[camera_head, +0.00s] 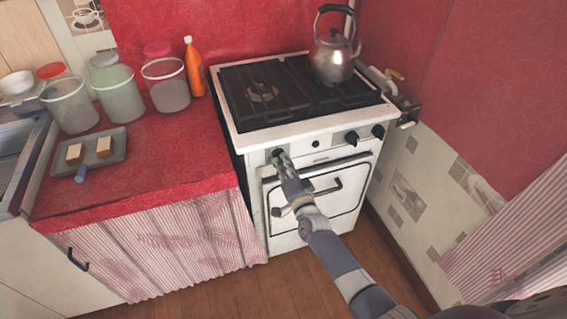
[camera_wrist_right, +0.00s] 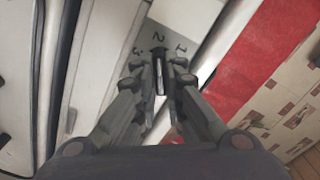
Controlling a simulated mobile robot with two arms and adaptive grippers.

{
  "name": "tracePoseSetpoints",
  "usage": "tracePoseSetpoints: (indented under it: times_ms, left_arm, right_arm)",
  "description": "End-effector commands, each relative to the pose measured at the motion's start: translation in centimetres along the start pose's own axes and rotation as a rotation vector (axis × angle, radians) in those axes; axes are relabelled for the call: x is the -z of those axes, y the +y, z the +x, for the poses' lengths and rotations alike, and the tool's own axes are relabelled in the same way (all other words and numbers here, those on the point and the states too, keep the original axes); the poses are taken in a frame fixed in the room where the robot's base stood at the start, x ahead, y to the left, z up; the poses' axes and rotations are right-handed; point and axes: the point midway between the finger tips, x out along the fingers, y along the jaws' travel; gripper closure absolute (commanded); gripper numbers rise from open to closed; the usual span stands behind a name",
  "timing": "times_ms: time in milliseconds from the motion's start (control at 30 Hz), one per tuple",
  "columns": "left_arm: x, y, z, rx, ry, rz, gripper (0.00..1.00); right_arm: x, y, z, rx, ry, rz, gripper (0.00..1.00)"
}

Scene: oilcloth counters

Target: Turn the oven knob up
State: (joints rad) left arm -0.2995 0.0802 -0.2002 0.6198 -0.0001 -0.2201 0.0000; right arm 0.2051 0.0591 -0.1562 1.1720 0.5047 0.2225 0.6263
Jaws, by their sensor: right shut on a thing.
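The oven (camera_head: 315,212) is white, with a row of black knobs along its front panel. The leftmost knob (camera_head: 278,153) is largely hidden by my right gripper (camera_head: 281,158). In the right wrist view the knob (camera_wrist_right: 159,76) is a dark, narrow grip between the two fingertips of the right gripper (camera_wrist_right: 160,72), and the fingers are shut on it. The numbers 1, 2 and 3 are printed on the panel around the knob, with 2 beyond its end. My left gripper is not in view.
A kettle (camera_head: 333,60) stands on the hob. Jars (camera_head: 117,92), an orange bottle (camera_head: 194,70) and a tray (camera_head: 118,150) are on the red counter to the left.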

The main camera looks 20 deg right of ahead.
Motion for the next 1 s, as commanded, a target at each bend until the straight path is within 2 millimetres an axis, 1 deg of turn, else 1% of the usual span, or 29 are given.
tracePoseSetpoints:
  times_ms: [700,1000]
  left_arm:
    - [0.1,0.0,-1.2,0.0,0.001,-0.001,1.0]
    - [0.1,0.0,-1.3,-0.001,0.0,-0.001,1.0]
  right_arm:
    - [-0.2,0.0,-0.1,-0.002,-0.003,-0.675,1.0]
    - [-0.2,0.1,-0.1,-0.003,-0.004,-0.898,1.0]
